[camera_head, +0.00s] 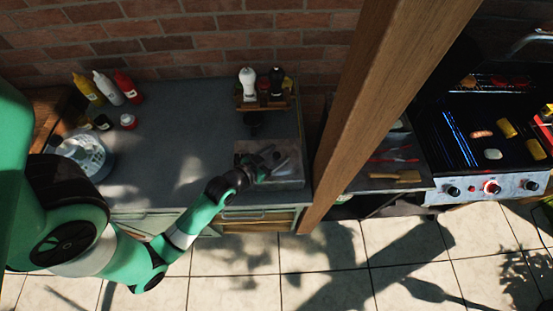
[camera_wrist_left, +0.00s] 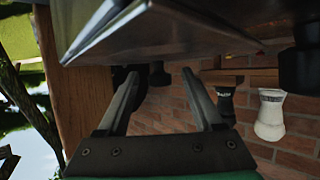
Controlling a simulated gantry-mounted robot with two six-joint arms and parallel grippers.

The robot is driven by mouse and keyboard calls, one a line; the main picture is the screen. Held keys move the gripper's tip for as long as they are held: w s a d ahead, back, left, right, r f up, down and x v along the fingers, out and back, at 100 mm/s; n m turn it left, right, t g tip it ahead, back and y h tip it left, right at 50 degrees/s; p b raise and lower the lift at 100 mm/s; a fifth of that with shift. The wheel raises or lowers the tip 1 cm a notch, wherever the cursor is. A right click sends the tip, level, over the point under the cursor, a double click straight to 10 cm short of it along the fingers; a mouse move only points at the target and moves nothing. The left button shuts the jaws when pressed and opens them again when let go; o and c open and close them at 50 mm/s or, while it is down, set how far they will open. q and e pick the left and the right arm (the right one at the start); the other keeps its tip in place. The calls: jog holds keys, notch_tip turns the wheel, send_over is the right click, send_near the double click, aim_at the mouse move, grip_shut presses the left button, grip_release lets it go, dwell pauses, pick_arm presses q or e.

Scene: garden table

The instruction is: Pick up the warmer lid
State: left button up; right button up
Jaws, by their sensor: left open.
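A shiny grey metal box, which looks like the warmer with its lid (camera_head: 290,165), sits at the right end of the grey counter in the head view. I cannot tell where lid and body meet. My left gripper (camera_head: 262,168) is at the front left part of it, its fingers partly blending with the metal. In the left wrist view the two fingers of the left gripper (camera_wrist_left: 160,76) are apart with nothing held between them. A slanted metal surface, likely the lid (camera_wrist_left: 150,35), fills the top of that view, close to the fingertips. My right gripper is out of view.
A wooden rack (camera_head: 264,101) with white and black shakers stands behind the metal box. A wooden post (camera_head: 385,100) rises just right of it. Sauce bottles (camera_head: 106,88) and a glass dome (camera_head: 85,153) are at left. The counter's middle is clear.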

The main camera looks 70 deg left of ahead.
aim_at(276, 155)
pick_arm(q)
jog(key=shift+w, duration=0.1)
jog(key=shift+c, duration=0.3)
grip_shut()
jog(key=shift+r, duration=0.5)
notch_tip(276, 155, up, 3)
jog(key=shift+f+p, duration=0.1)
jog(key=shift+p, duration=0.6)
jog(key=s+d+r+p, duration=0.3)
jog(key=d+r+p, duration=0.6)
jog(key=d, duration=0.4)
jog(key=shift+s+d+r+p, duration=0.2)
jog(key=shift+s+p, duration=0.2)
jog(key=shift+p, duration=0.45)
